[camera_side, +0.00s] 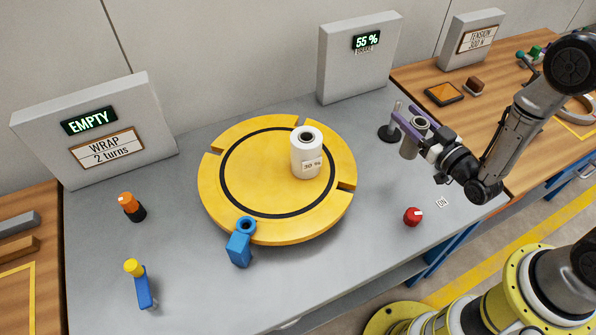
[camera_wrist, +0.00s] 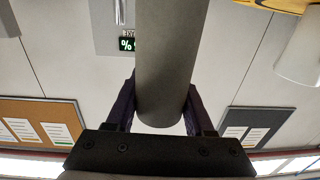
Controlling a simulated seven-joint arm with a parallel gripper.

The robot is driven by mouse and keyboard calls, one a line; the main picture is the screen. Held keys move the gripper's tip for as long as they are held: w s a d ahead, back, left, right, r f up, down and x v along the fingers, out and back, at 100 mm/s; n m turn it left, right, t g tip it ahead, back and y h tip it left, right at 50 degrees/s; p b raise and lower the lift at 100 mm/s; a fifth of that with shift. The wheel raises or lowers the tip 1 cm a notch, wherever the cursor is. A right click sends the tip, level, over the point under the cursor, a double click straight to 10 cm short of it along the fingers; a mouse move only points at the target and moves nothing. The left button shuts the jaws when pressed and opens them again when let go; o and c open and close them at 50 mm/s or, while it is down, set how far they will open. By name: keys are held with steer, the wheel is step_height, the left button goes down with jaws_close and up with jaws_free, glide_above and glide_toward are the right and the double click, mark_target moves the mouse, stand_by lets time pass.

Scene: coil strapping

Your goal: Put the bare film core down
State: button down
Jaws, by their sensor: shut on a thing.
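The bare film core (camera_side: 409,149) is a grey hollow tube, upright in the side view. My gripper (camera_side: 413,127) has its purple fingers shut on either side of it. The core appears held above the grey bench (camera_side: 340,245), close to a black-based post (camera_side: 388,133) just left of it; I cannot tell whether they touch. In the wrist view the core (camera_wrist: 168,60) fills the middle between the fingers of my gripper (camera_wrist: 160,108).
A white film roll marked 30 % (camera_side: 305,163) stands on the yellow turntable (camera_side: 225,215). A red knob (camera_side: 412,216) is at the bench's right front. A grey cabinet (camera_side: 355,65) displays 55 %. Blue clamp (camera_side: 239,248) sits at the turntable's front.

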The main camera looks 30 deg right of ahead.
steer(key=s+a+f+n+g+y, duration=0.1)
steer(key=s+a+n+y, duration=0.3)
steer(key=a+y, duration=0.25)
steer(key=s+a+r+n+g+y, duration=0.2)
steer(key=s+a+n+g+y, duration=0.15)
steer(key=s, duration=0.35)
steer(key=s+a+r+n+g+y, duration=0.2)
steer(key=s+a+n+g+y, duration=0.15)
steer(key=s, duration=0.45)
steer(key=s+a+r+n+g+y, duration=0.2)
steer(key=s+g+y, duration=0.15)
steer(key=s, duration=0.35)
steer(key=shift+h, duration=0.7)
steer(key=shift+w+a+f, duration=1.5)
steer(key=shift+w+f, duration=0.35)
steer(key=shift+f, duration=0.25)
steer(key=shift+w+a+f, duration=1.5)
steer(key=shift+w+f, duration=0.3)
steer(key=shift+f, duration=0.3)
steer(key=shift+w+a+f, duration=1.5)
steer(key=shift+w+f, duration=0.35)
steer(key=shift+f, duration=0.25)
steer(key=shift+f, duration=0.2)
